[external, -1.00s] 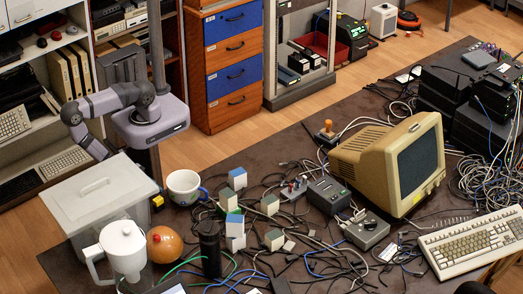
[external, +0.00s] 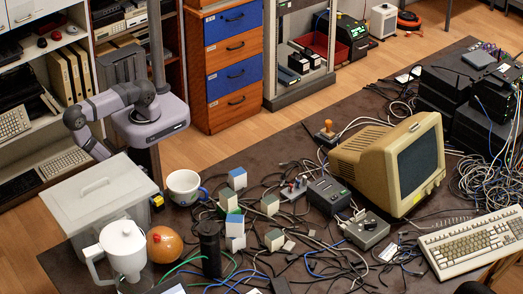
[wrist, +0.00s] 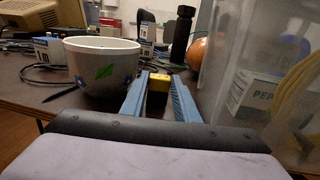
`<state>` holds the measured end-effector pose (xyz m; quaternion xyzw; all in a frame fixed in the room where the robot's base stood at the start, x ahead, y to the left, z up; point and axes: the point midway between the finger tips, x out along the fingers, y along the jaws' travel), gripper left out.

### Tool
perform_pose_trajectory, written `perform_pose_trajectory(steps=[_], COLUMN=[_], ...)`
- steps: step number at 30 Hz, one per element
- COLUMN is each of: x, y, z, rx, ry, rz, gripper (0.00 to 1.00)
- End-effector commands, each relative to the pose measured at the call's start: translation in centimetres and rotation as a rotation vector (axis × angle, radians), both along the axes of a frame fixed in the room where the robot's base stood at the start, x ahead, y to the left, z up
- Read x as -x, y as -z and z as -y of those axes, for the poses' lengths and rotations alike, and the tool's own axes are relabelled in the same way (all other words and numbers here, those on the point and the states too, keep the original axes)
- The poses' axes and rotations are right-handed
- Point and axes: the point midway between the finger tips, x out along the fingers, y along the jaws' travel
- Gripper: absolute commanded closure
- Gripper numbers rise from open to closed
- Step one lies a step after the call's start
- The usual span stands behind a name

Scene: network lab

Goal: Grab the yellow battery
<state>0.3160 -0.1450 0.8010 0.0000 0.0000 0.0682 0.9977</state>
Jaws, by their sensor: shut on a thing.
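The yellow battery (wrist: 157,92) is a small yellow block with a dark lower part, between the two blue fingers of my gripper (wrist: 158,95) in the wrist view. My gripper is shut on it. In the external view the yellow battery (external: 158,200) is a small yellow patch on the table by the right edge of the translucent bin. My gripper is mostly hidden behind that bin in the external view. I cannot tell whether the battery still touches the table.
A white mug (wrist: 102,65) stands close on the left of my fingers. The translucent lidded bin (wrist: 240,75) is close on the right. An orange round object (external: 163,244), a white pitcher (external: 122,250) and a dark cylinder (external: 209,250) stand beyond, with cables and small boxes across the table.

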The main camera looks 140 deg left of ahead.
Motion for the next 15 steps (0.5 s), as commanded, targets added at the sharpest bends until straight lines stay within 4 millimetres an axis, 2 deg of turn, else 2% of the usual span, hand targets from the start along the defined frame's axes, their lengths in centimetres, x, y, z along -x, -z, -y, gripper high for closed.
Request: perform_pose_trajectory(steps=[8,15], x=[0.0,0.0], y=[-0.8,-3.0], z=[0.1,0.0], rx=[0.001,0.002], ry=[0.0,0.0], rz=[0.001,0.001], gripper=[0.96,0.96])
